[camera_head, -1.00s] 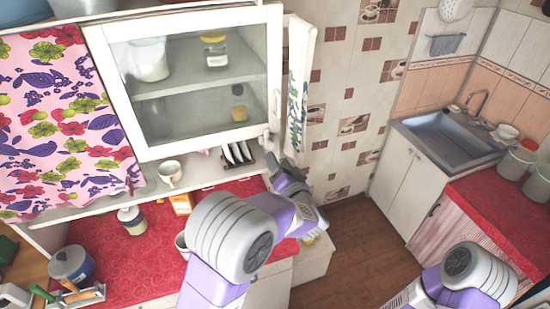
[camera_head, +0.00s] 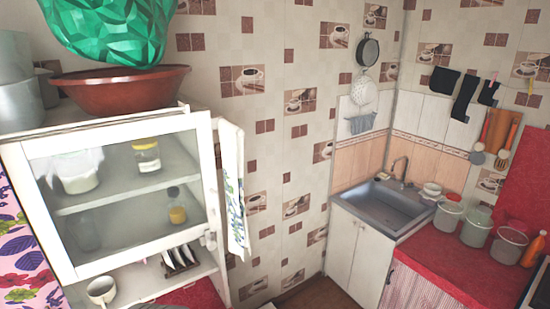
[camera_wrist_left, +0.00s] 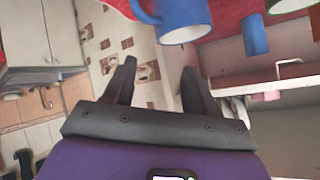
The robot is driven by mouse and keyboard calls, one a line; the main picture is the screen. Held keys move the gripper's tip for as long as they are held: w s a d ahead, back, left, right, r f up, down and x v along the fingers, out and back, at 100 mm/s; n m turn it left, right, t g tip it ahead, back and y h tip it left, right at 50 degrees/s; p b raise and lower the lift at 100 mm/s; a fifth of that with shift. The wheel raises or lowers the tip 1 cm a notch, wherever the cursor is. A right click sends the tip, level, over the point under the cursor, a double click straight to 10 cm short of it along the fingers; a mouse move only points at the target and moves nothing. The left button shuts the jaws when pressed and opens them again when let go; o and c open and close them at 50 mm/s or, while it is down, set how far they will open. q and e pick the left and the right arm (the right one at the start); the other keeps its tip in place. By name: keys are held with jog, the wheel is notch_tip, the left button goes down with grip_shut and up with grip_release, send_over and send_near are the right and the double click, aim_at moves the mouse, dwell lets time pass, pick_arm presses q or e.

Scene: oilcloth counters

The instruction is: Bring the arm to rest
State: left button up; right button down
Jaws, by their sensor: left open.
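My left gripper (camera_wrist_left: 157,80) shows in the left wrist view with its two dark fingers spread apart and nothing between them. The wrist picture appears turned over, with the red counter cloth (camera_wrist_left: 232,12) along its top. A blue mug (camera_wrist_left: 182,22) is near the fingers in that view but apart from them. Neither gripper shows in the head view, and my right gripper is not seen at all.
In the head view, a white glass-front cabinet (camera_head: 202,178) stands at left with a cloth (camera_head: 232,185) hanging beside it. A cup (camera_head: 102,290) sits on its lower shelf. A sink (camera_head: 382,208) and red counter (camera_head: 455,258) with several tubs are at right.

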pick_arm(q)
jog(key=s+f, duration=0.1)
jog(key=f, duration=0.1)
jog(key=s+f+g+h, duration=0.1)
jog(key=s+f, duration=0.1)
jog(key=s+f+g, duration=0.1)
jog(key=s+f, duration=0.1)
jog(key=shift+f+n, duration=0.1)
jog(key=shift+n, duration=0.3)
jog(key=s+d+f+n+g+h, duration=0.2)
jog(key=s+d+f+g+h, duration=0.15)
jog(key=s, duration=0.75)
jog(key=s+d+f+n+g+h, duration=0.2)
jog(key=s+f+g, duration=0.3)
jog(key=s, duration=0.6)
notch_tip(320, 180, down, 18)
jog(key=b, duration=1.8)
jog(key=shift+w+f, duration=0.2)
jog(key=shift+w, duration=0.05)
jog(key=shift+a+t, duration=0.1)
jog(key=shift+t, duration=0.15)
